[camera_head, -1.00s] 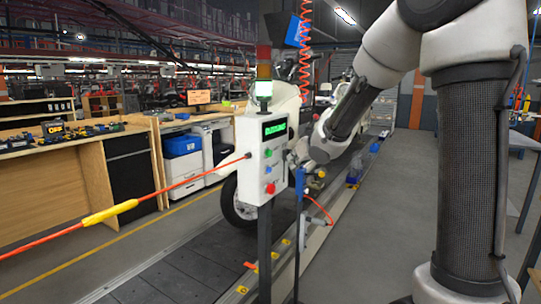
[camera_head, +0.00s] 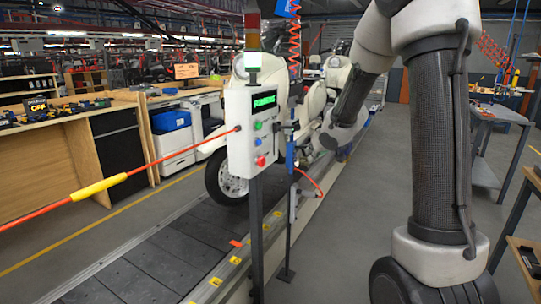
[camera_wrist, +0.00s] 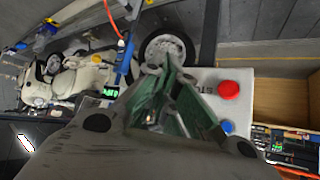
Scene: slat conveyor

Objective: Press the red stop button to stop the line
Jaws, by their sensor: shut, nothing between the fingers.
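The red stop button (camera_head: 261,161) is the lowest button on the front of a white control box (camera_head: 238,158). In the wrist view, the red button (camera_wrist: 228,90) is right of my gripper (camera_wrist: 168,72), on the box's face. My gripper is shut and empty. Its fingertips lie over the box's left edge in that view, apart from the red button. A blue button (camera_wrist: 228,127) sits beside the red one. In the head view, my gripper is small and mostly hidden beside the box's right edge.
An orange pull cord with a yellow sleeve (camera_head: 98,188) runs left from the box. The box stands on a dark post (camera_head: 257,225). White scooters (camera_head: 320,102) stand on the slat conveyor (camera_head: 175,250) behind it. A workbench (camera_head: 70,150) is at left, a table (camera_head: 500,115) at right.

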